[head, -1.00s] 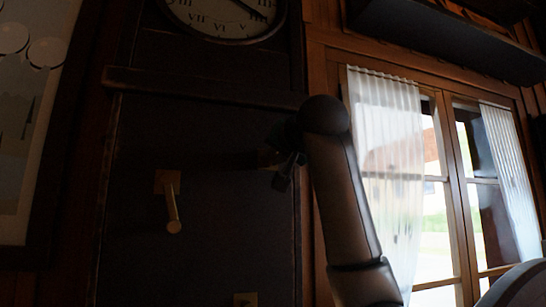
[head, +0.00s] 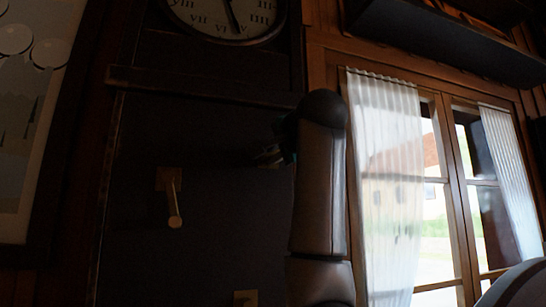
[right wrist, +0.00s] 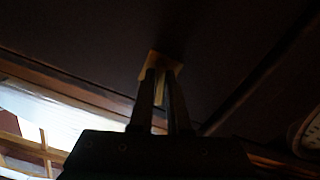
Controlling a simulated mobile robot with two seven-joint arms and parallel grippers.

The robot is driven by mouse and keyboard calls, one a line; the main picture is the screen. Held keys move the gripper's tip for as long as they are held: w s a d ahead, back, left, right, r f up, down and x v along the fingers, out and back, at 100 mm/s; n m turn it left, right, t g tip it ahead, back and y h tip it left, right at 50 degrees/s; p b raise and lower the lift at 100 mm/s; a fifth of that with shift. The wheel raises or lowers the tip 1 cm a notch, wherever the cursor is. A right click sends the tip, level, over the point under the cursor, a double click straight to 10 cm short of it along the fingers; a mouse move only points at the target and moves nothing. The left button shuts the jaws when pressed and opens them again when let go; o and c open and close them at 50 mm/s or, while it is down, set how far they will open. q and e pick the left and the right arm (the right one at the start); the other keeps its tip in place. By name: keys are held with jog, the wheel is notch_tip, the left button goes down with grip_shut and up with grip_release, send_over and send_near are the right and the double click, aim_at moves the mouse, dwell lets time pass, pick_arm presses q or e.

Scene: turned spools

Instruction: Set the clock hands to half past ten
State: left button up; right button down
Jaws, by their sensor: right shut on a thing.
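The clock dial (head: 205,20) shows at the top of the head view, its upper part cut off. One dark hand (head: 233,18) points down between V and VI; I cannot make out a second hand. A sliver of the dial (right wrist: 310,135) shows at the right of the right wrist view. My right gripper (head: 268,155) is at the dark panel below the clock, partly behind my arm. In the right wrist view its fingers (right wrist: 160,85) are shut on a brass lever (right wrist: 158,95) on a brass plate (right wrist: 165,63). My left gripper is not in view.
Another brass lever (head: 173,205) hangs down on the panel to the left, apart from my gripper. A brass plate (head: 245,298) is cut off at the bottom. A dark ledge (head: 200,85) crosses below the clock. A curtained window (head: 430,180) is at the right.

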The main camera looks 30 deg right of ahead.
jog(key=shift+m, duration=1.6)
jog(key=c, duration=0.9)
grip_release()
jog(key=shift+c, duration=0.2)
jog(key=b+v, duration=0.6)
jog(key=v, duration=0.9)
jog(key=shift+s, duration=0.2)
jog(key=shift+a, duration=0.15)
